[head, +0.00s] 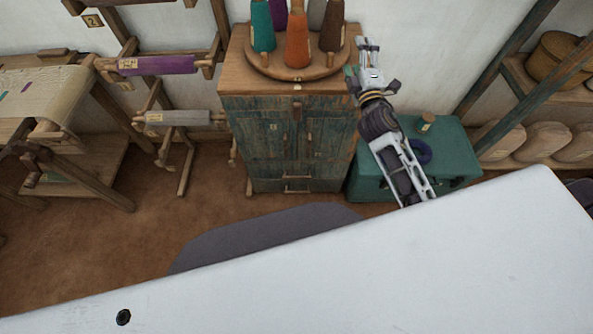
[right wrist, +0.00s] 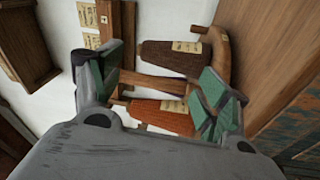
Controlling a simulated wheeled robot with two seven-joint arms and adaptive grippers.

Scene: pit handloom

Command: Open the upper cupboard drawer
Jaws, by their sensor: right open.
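The wooden cupboard (head: 250,112) stands against the wall in the middle of the head view, with worn blue-green front panels. Short bar handles (head: 297,178) show low on its front, all seen steeply from above. The drawer edges are too small to make out clearly, and no drawer visibly sticks out. My right gripper (head: 368,46) is raised beside the cupboard's top right corner, apart from the handles. In the right wrist view its fingers (right wrist: 165,85) are spread and nothing is between them in its grasp. My left gripper is not in view.
A round wooden tray (head: 270,70) with several yarn cones (head: 297,42) stands on the cupboard top, close to my right gripper. A green chest (head: 455,160) stands to the right, under my right arm. Yarn racks (head: 180,118) stand left.

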